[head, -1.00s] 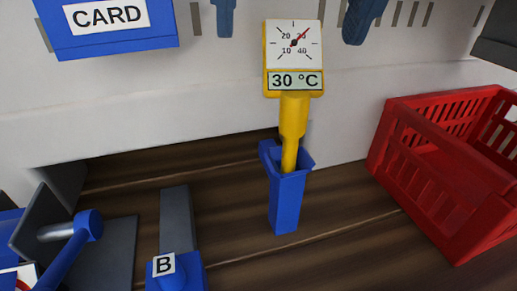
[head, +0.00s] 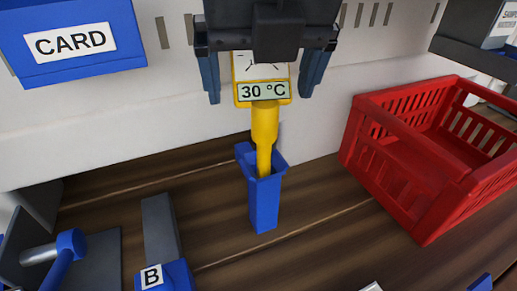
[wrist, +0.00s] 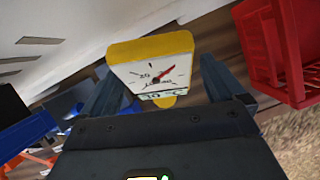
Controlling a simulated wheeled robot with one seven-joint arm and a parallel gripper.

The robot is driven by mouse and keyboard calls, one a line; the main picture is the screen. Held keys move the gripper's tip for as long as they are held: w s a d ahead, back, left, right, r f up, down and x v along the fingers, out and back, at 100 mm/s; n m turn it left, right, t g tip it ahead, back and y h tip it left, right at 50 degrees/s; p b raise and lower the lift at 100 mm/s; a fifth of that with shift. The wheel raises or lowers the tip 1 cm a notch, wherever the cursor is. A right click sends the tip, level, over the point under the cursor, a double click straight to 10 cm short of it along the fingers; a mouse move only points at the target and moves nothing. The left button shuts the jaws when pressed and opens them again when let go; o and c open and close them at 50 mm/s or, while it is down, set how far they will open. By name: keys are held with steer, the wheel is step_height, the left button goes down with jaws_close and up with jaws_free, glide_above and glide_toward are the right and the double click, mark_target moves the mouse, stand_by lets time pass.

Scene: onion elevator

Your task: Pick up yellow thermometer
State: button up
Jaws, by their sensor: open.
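The yellow thermometer (head: 264,120) stands upright in a narrow blue holder (head: 264,200) on the wooden surface. Its display reads 30 °C, and its dial is partly hidden behind my gripper in the head view. My gripper (head: 263,88) is open, with one blue finger on each side of the thermometer's head. In the wrist view the thermometer's dial face (wrist: 152,72) shows between and beyond the two fingers of my gripper (wrist: 158,80). I cannot tell whether either finger touches it.
A red crate (head: 395,160) stands to the right. A blue CARD box (head: 75,65) is at the upper left, on the white wall. A blue-and-grey item marked B (head: 160,235) and a blue-handled tool (head: 70,243) lie at the lower left.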

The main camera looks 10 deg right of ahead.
steer(key=shift+c, duration=0.3)
steer(key=c, duration=1.5)
